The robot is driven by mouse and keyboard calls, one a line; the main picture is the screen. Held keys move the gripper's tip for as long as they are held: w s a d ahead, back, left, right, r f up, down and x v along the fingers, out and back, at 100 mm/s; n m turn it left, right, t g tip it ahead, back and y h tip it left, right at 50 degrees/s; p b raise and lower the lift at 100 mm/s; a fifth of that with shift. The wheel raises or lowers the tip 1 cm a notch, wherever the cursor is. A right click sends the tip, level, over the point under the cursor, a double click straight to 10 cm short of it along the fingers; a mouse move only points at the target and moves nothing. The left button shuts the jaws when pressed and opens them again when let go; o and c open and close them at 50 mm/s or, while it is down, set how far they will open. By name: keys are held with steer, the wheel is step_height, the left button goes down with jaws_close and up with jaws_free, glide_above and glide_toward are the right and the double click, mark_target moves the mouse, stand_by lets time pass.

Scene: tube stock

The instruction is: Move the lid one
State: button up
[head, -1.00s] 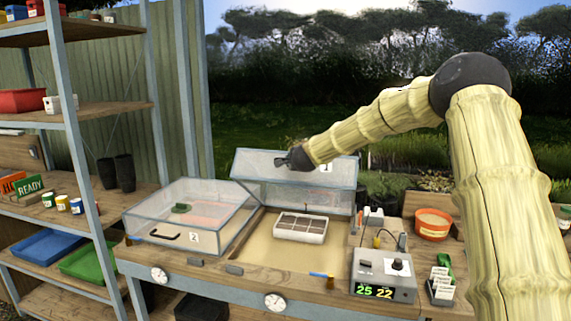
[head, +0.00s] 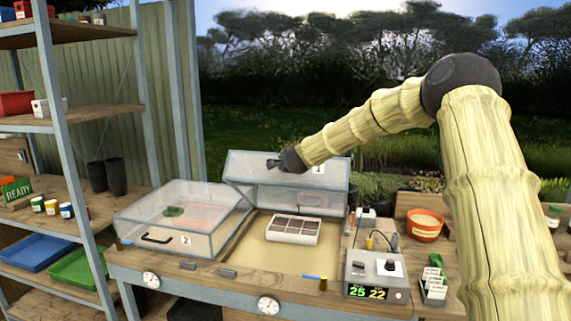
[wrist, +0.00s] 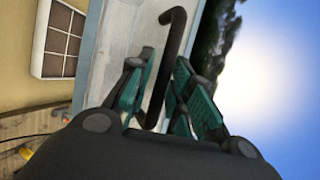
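Lid one (head: 250,170) is a clear framed cover marked 1, tilted up at the back of the frame bed (head: 262,258). My gripper (head: 271,163) is at its raised front face, left of the label. In the wrist view, the black bar handle (wrist: 172,45) of the lid runs between my gripper's teal-padded fingers (wrist: 163,85). The fingers appear closed against the handle on both sides. Part of the lid shows behind the handle. Lid two (head: 215,203), marked 2, lies shut on the left over something green and reddish.
A pale seed tray (head: 291,240) with dark cells sits in the open bed under the lid. A control box (head: 374,274) showing 25 and 22 and an orange pot (head: 425,224) stand to the right. Shelving (head: 85,150) rises on the left.

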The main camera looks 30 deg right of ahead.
steer(key=v, duration=1.1)
steer(key=shift+s, duration=0.25)
steer(key=shift+r, duration=0.1)
